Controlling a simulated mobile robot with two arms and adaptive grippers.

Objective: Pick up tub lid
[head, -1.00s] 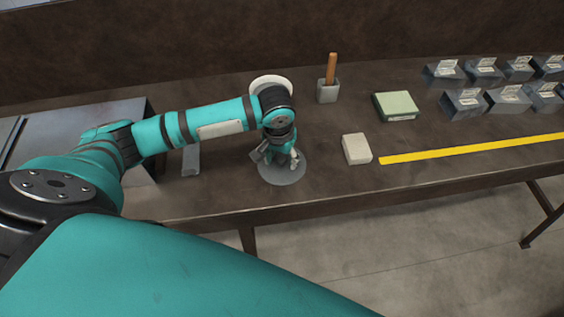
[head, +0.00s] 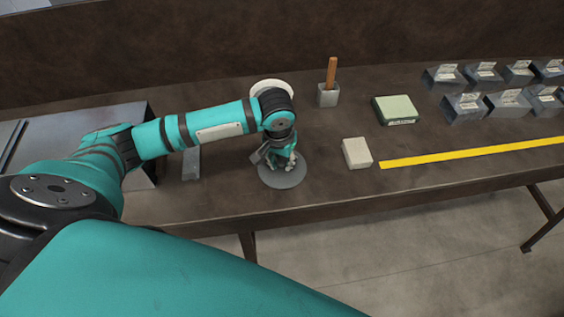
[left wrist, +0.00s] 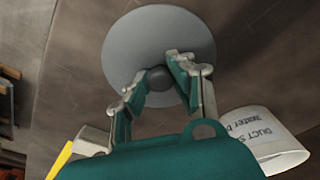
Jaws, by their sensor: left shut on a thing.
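The tub lid (head: 284,180) is a round grey disc under my left gripper (head: 284,161) near the front of the bench. In the left wrist view the lid (left wrist: 130,40) shows a dark round knob (left wrist: 158,82) at its middle. The fingers of my left gripper (left wrist: 160,84) close around this knob. The head view does not show clearly whether the lid touches the bench. A white tub (left wrist: 262,138) with "DUCT S..." and "water b..." lettering stands beside the lid; in the head view its rim (head: 258,86) shows partly behind my arm. My right gripper is not in view.
On the bench (head: 330,190), a pale block (head: 357,153) lies right of the lid. Several metal duct pieces (head: 465,106) and a yellow strip (head: 470,151) lie at right. Sheet metal (head: 70,132) is left.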

